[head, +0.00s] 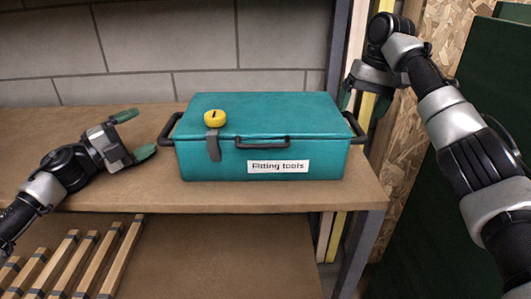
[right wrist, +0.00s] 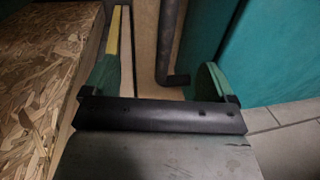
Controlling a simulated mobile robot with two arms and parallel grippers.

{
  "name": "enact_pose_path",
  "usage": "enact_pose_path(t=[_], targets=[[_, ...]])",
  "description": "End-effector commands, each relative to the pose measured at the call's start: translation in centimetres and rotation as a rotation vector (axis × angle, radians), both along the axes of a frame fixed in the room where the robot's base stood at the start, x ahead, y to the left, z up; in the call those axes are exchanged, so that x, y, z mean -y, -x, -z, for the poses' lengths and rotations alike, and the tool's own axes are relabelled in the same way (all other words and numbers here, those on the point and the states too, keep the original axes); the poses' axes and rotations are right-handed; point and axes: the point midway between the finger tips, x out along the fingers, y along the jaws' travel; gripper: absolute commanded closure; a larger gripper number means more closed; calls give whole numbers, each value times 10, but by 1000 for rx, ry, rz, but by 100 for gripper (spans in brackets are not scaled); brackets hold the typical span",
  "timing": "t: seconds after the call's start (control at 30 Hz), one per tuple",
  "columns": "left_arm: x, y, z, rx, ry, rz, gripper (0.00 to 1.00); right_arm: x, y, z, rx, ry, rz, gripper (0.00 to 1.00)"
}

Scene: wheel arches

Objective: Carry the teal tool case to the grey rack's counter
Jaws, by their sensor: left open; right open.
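The teal tool case (head: 262,135), labelled "Fitting tools", sits closed on a brown wooden shelf (head: 110,190). It has a black handle at each end and one on the front. My left gripper (head: 136,134) is open and empty, just left of the case's left handle (head: 168,130) and apart from it. My right gripper (head: 365,100) is open above the right handle (head: 355,128). In the right wrist view, that handle (right wrist: 170,45) shows between the open fingers (right wrist: 157,80), beside the teal case wall (right wrist: 270,55). I cannot tell how deep it lies between them.
Wooden slats (head: 95,260) lie on the level below. A grey post (head: 340,50) stands behind the right end, near a chipboard panel (head: 440,45).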

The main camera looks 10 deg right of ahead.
Motion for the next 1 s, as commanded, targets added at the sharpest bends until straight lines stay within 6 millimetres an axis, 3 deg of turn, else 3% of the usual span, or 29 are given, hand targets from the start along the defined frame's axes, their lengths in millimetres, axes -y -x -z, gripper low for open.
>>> enact_pose_path(t=[0.03,0.2,0.4,0.83,0.9,1.0], targets=[[0,0,0,0,0,0,13,4,0,-16,6,3,6,13],[0,0,0,0,0,0,13,11,1,-51,4,1,9,13],[0,0,0,0,0,0,13,13,1,-67,-1,1,4,13],[0,0,0,0,0,0,13,15,2,-73,-1,1,4,13],[0,0,0,0,0,0,2,15,2,-73,-1,1,4,13],[0,0,0,0,0,0,0,15,1,-73,-1,1,4,13]])
